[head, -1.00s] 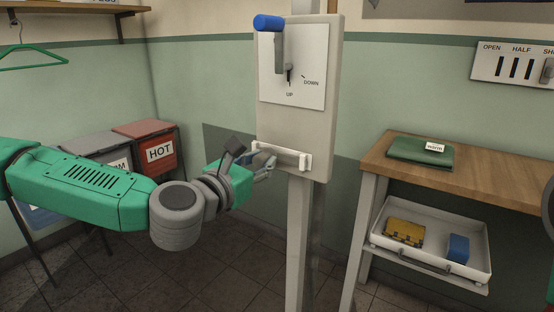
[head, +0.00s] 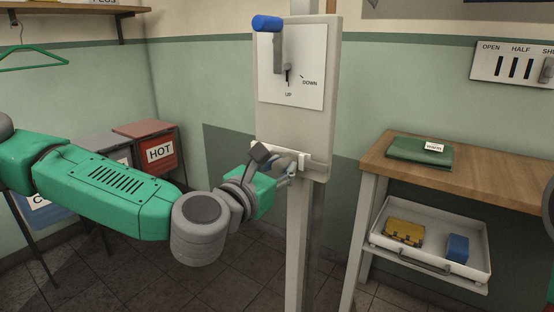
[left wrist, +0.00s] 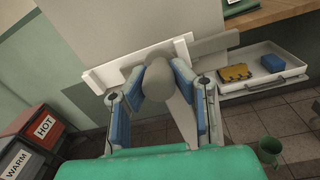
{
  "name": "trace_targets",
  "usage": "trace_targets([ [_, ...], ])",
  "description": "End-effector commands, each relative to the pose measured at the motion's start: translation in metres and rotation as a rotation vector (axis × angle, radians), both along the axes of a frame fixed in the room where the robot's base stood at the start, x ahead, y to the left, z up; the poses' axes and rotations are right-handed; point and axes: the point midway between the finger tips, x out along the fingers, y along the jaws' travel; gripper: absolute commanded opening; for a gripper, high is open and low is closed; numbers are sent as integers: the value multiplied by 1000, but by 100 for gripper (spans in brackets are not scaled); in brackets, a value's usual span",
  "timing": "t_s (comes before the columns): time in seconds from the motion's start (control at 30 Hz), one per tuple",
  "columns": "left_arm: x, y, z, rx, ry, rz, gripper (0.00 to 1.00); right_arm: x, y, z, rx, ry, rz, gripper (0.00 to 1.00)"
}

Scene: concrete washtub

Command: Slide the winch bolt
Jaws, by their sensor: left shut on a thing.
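The winch panel (head: 294,125) stands upright on a post in the head view, with a blue-handled crank (head: 267,23) and UP and DOWN marks. The bolt's white bracket (left wrist: 103,77) runs along the panel's lower edge. My left gripper (head: 284,169) is at this bracket, in front of the panel. In the left wrist view, its blue-padded fingers are shut on the grey bolt knob (left wrist: 156,83), one on each side. A grey bar (left wrist: 217,45) extends right of the knob past the bracket. In the head view my gripper largely hides the knob. My right gripper does not show.
HOT (head: 150,148) and other bins stand behind my left arm. A green mug (left wrist: 269,150) shows on the floor.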

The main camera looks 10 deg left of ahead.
Motion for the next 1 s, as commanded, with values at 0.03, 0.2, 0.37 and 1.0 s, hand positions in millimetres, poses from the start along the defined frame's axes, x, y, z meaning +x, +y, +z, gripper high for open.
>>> trace_targets([
  [0.03, -2, -4, -3, 2, 7, -5, 0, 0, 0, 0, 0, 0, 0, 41],
  [0.2, -2, -4, -2, 2, 5, -2, 44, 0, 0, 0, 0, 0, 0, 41],
  [0.37, -2, -4, -1, 1, 3, -2, 44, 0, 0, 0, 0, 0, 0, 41],
  [1.0, -40, 8, -1, 1, 2, -1, 44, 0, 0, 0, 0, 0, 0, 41],
])
